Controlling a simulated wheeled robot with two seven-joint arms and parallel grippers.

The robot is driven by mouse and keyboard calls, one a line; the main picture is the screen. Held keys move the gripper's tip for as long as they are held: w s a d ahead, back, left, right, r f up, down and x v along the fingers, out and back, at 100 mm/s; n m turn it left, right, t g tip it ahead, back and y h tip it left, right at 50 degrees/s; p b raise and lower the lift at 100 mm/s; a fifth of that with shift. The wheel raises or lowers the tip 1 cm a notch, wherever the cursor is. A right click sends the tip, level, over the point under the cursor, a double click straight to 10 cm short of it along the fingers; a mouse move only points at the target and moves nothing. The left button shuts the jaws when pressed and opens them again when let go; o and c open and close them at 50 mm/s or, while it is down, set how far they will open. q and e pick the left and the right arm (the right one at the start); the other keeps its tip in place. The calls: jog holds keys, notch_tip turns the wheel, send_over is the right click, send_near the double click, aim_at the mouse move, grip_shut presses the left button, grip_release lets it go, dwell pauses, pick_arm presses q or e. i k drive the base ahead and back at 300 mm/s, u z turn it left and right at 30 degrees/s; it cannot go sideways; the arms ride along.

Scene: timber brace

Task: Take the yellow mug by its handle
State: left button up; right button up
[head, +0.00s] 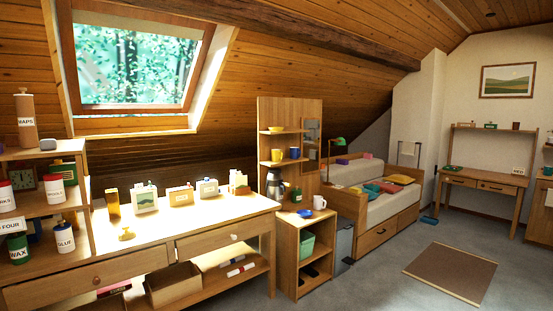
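The yellow mug (276,155) stands upright on the middle shelf of a tall wooden shelf unit (262,112). A blue mug (295,153) stands close to its right on the same shelf. A yellow bowl (276,129) sits on the shelf above. The yellow mug is small in the head view, and I cannot tell which way its handle points. Neither of my grippers is in view.
A long workbench (190,222) stands left. Grey floor (375,270) is clear right of the cabinet.

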aim_at(278, 154)
jog(key=z, duration=0.65)
jog(key=i, duration=1.7)
jog(key=z, duration=0.4)
jog(key=i, duration=1.5)
jog(key=u, duration=1.05)
jog(key=i, duration=1.15)
jog(key=u, duration=0.7)
